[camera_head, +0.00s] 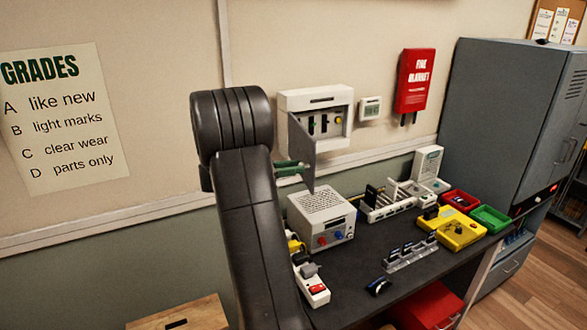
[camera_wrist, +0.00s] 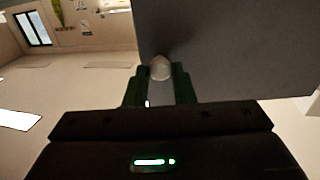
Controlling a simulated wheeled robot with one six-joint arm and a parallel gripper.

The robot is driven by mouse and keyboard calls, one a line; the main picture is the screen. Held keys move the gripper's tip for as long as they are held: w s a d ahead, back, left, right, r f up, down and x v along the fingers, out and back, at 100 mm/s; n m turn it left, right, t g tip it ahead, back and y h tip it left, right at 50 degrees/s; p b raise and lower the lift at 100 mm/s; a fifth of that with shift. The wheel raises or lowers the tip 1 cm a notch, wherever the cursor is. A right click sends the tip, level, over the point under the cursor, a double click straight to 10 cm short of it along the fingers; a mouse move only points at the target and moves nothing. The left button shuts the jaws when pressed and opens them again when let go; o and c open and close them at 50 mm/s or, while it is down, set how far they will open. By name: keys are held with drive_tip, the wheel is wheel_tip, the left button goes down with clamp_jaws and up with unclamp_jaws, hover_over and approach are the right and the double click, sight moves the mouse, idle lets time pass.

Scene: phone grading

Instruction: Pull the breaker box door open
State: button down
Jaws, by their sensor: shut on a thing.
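The white breaker box (camera_head: 343,128) is fixed to the wall above the bench. Its grey door (camera_head: 302,150) stands swung out from the box, and switches show inside. My gripper (camera_head: 289,170) is at the door's lower part, left of it in the head view. In the wrist view the green fingers of my gripper (camera_wrist: 158,88) are on both sides of a pale rounded knob (camera_wrist: 160,67) on the grey door (camera_wrist: 235,50). They are shut on the knob. My arm hides part of the wall left of the box.
A white power supply (camera_head: 321,218) stands on the dark bench below the door. A power strip (camera_head: 314,284), yellow box (camera_head: 459,232), and red (camera_head: 461,195) and green (camera_head: 490,214) trays also lie there. A grey cabinet (camera_head: 495,120) stands at the right.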

drive_tip(key=c, duration=1.2)
unclamp_jaws()
drive_tip(key=shift+c, duration=0.2)
drive_tip(key=shift+a, duration=0.1)
drive_tip(key=b+v, duration=0.3)
drive_tip(key=v, duration=1)
drive_tip(key=shift+a+b, duration=0.25)
drive_tip(key=shift+b, duration=0.1)
drive_tip(key=shift+s+d, duration=0.1)
drive_tip(key=p+x, duration=0.3)
drive_tip(key=x, duration=1)
drive_tip(key=shift+d+p, duration=0.3)
drive_tip(key=shift+p, duration=0.05)
